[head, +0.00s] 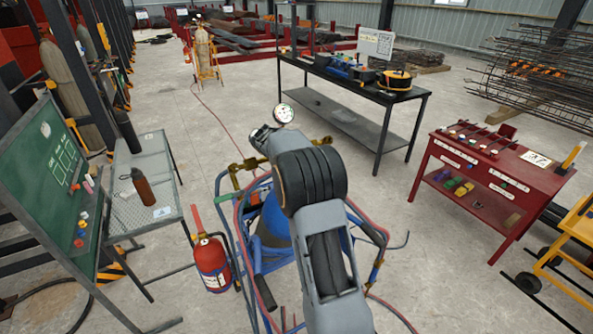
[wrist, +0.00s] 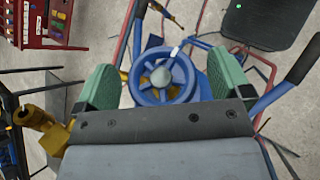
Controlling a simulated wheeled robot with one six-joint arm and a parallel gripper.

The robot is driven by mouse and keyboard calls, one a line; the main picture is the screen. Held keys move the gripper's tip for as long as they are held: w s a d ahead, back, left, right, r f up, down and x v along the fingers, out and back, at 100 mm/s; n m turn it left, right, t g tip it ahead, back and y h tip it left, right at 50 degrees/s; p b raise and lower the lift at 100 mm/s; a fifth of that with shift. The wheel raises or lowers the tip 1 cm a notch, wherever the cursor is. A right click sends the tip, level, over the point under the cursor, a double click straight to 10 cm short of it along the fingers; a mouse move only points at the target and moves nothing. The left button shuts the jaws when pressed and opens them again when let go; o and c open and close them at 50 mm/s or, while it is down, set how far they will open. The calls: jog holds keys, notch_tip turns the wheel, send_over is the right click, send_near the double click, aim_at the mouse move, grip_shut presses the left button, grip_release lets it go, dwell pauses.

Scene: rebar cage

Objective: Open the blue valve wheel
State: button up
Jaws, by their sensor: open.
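The blue valve wheel (wrist: 147,86) shows in the wrist view, a round spoked wheel with a grey hub and a white mark near its far rim. My gripper (wrist: 162,76) is open, with one green finger pad on the left of the wheel and one on the right. Gaps show between the pads and the rim; whether the pads are level with the wheel I cannot tell. In the head view my arm hides the wheel and my fingertips. A blue gas cylinder (head: 276,216) stands partly hidden behind my arm in a blue tube-frame cart (head: 229,236).
Red and blue hoses and brass fittings (wrist: 45,128) surround the wheel closely. A round gauge (head: 283,113) is just beyond my arm. A mesh table (head: 152,150) and red workbench (head: 520,180) stand farther left and right.

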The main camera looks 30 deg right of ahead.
jog(key=v, duration=1.3)
jog(key=s+a+m+t+y+b, duration=0.1)
jog(key=s+a+t+y, duration=0.1)
jog(key=s+a+t, duration=0.3)
jog(key=s+a+t+y+b, duration=0.1)
jog(key=s+a+t, duration=0.15)
jog(key=s, duration=0.45)
jog(key=s+a+f+m+t+y, duration=0.1)
jog(key=s+a+f+t, duration=0.1)
jog(key=s, duration=0.4)
jog(key=s+a+f+m+t+y+b, duration=0.1)
jog(key=s+a+f+m+y, duration=0.1)
jog(key=s+a+f, duration=0.2)
notch_tip(320, 180, down, 2)
jog(key=shift+s+a+f+m+t, duration=0.15)
jog(key=shift+s+a+m+t, duration=0.2)
jog(key=shift+s, duration=0.5)
